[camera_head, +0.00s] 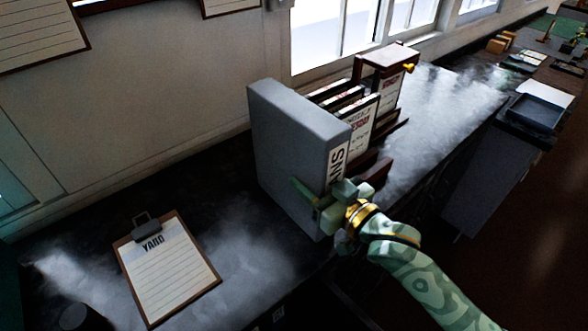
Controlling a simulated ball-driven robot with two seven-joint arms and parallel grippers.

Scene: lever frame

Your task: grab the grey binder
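The grey binder (285,150) stands upright on the dark counter, at the near end of a row of binders. Its spine with a white label (337,165) faces right, and part of the spine is behind my gripper. My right gripper (335,190) is at the lower part of the spine. One green finger lies along the binder's broad left face; the other finger is mostly hidden on the far side. I cannot tell whether the fingers press on the binder. My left gripper is not in view.
Several dark binders (360,115) stand in a wooden rack behind the grey one. A clipboard (165,265) marked YARD lies on the counter at front left. A wall (180,90) runs along the back. A dark tray (535,112) lies at far right.

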